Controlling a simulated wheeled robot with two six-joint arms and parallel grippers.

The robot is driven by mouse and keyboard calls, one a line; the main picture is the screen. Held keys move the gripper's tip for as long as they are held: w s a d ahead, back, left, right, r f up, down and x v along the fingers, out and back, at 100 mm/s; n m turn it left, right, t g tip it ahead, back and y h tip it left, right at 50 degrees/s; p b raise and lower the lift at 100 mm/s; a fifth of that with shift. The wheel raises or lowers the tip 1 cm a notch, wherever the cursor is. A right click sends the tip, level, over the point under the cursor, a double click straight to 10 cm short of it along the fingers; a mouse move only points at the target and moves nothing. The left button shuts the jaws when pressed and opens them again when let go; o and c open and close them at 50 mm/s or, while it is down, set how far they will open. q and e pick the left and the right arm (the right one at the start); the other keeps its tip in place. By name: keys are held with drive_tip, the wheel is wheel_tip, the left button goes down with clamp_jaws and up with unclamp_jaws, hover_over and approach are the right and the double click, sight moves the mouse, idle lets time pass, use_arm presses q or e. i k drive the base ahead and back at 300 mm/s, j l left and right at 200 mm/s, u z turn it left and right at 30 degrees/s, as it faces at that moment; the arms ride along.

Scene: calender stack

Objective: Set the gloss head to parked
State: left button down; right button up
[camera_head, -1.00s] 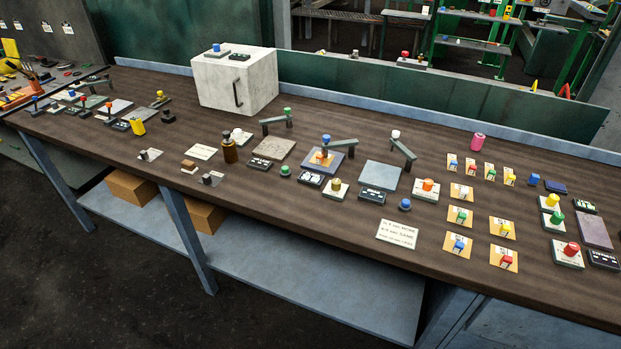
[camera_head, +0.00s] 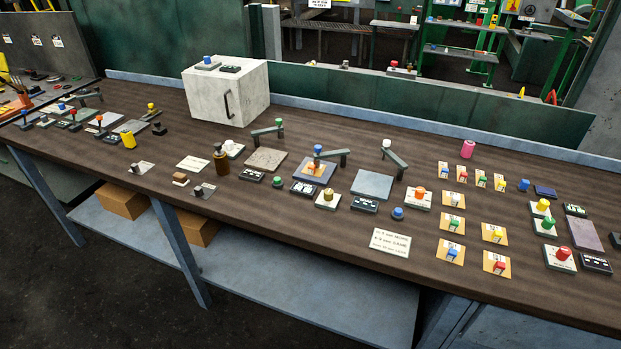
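Three small swing arms stand over square pads mid-bench. One has a green knob (camera_head: 279,122) and its bar (camera_head: 265,131) lies beyond a tan-grey pad (camera_head: 264,160). One has a blue knob (camera_head: 317,149), with its bar (camera_head: 334,154) reaching over a blue-grey pad (camera_head: 325,173) that has an orange patch. One has a white knob (camera_head: 386,143), with its bar (camera_head: 397,160) beside and behind a pale grey pad (camera_head: 372,184). I cannot tell which is the gloss head; no readable label names it. Neither of my grippers is in view.
A white box with a handle (camera_head: 228,90) stands at the back. A brown bottle (camera_head: 221,158), a text card (camera_head: 390,242), a pink cylinder (camera_head: 467,149) and several knobbed blocks and coloured tiles are spread over the dark wooden bench (camera_head: 300,230). More small fixtures crowd the left end.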

sight(318, 155)
drive_tip(key=j+z, duration=0.2)
drive_tip(key=z, duration=0.15)
drive_tip(key=j+z, duration=0.2)
drive_tip(key=z, duration=0.2)
drive_tip(key=j+z, duration=0.35)
drive_tip(key=i+l, duration=0.05)
drive_tip(key=l, duration=0.05)
